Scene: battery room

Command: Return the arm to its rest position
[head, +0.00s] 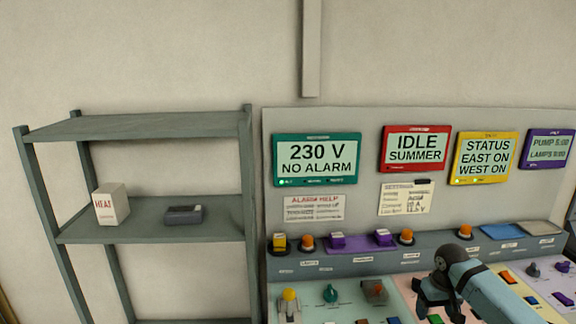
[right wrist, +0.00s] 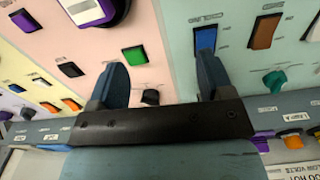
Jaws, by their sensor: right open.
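My right arm (head: 490,290) comes in from the lower right in the head view, over the sloped control desk. Its gripper (head: 434,303) is above the desk's pink and pale green panels. In the right wrist view the two fingers of this gripper (right wrist: 163,75) stand wide apart with nothing between them. One finger is near a green rocker switch (right wrist: 150,97), the other in front of a blue rocker switch (right wrist: 206,38). I cannot tell whether the fingers touch the panel. My left gripper is not in view.
The desk carries several switches, knobs and lamps, including a yellow-topped one (head: 289,295). Above it hang a teal 230 V display (head: 317,160), a red one (head: 415,149) and a yellow one (head: 484,158). A grey shelf (head: 150,127) with a white box (head: 111,205) stands left.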

